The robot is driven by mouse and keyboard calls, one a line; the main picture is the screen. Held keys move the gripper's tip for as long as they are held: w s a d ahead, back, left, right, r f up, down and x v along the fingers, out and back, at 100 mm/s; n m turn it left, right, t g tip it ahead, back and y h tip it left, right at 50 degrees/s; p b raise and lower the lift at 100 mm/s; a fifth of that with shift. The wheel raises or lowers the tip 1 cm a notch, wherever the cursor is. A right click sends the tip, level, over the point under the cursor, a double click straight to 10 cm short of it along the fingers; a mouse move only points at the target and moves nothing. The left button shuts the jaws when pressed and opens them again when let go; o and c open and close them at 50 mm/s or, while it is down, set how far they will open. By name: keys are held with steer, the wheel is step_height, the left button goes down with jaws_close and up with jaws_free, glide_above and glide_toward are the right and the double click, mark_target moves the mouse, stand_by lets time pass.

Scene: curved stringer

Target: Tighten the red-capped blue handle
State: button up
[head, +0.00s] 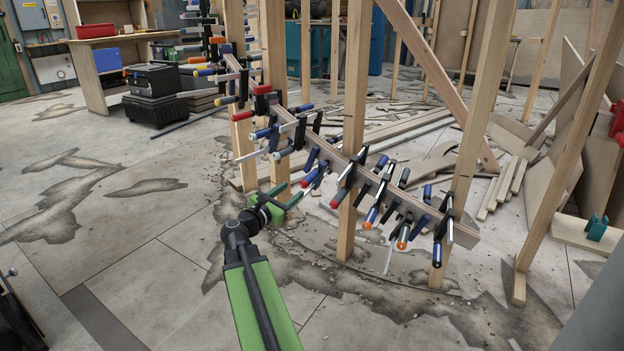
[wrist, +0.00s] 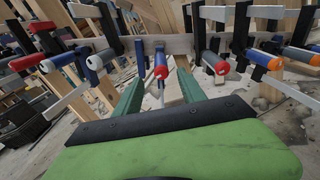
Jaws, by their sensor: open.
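In the wrist view a blue handle with a red cap (wrist: 160,63) points toward me, in the middle of the picture. It belongs to a clamp on the curved wooden stringer. In the head view a blue handle with a red cap (head: 309,179) shows just beyond my gripper. My gripper (head: 295,190) is open, its two green fingers pointing at the clamp row. In the wrist view the fingers of my gripper (wrist: 161,78) lie left and right of the red cap. I cannot tell whether the cap is between the tips or just beyond them.
The floor (head: 130,230) at left is clear.

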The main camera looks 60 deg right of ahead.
mark_target(312, 176)
steer(key=d, duration=1.3)
steer(key=shift+d, duration=0.1)
jaws_close()
